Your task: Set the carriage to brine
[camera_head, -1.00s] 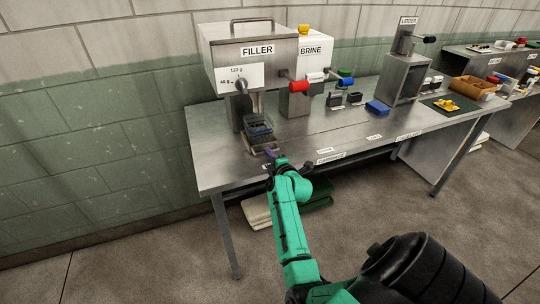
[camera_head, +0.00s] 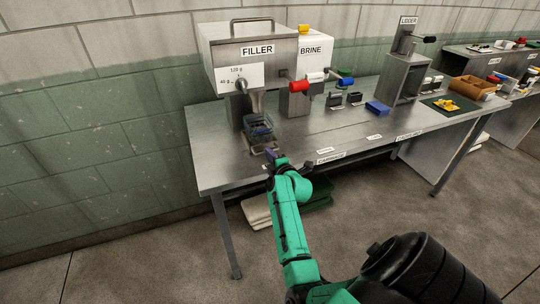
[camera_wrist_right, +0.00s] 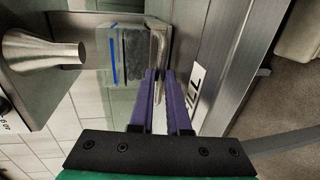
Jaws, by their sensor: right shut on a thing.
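The carriage (camera_head: 258,148) is a small metal tray on the left of the steel table, below the filler (camera_head: 250,48). A clear container with a blue stripe and grey contents (camera_wrist_right: 132,58) stands on it, near the filler's metal spout (camera_wrist_right: 45,50). My right gripper (camera_head: 272,157) is at the carriage's front. In the wrist view its purple fingers (camera_wrist_right: 160,85) are shut on the carriage's pale bar handle (camera_wrist_right: 158,45). The white brine unit (camera_head: 314,50) stands right of the filler, with the carriage to its left. My left gripper is out of view.
Black holders and a blue block (camera_head: 377,107) lie right of the brine unit, before the lidder (camera_head: 402,75). Small white labels (camera_head: 330,157) line the table's front edge. The tabletop between carriage and blue block is mostly clear.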

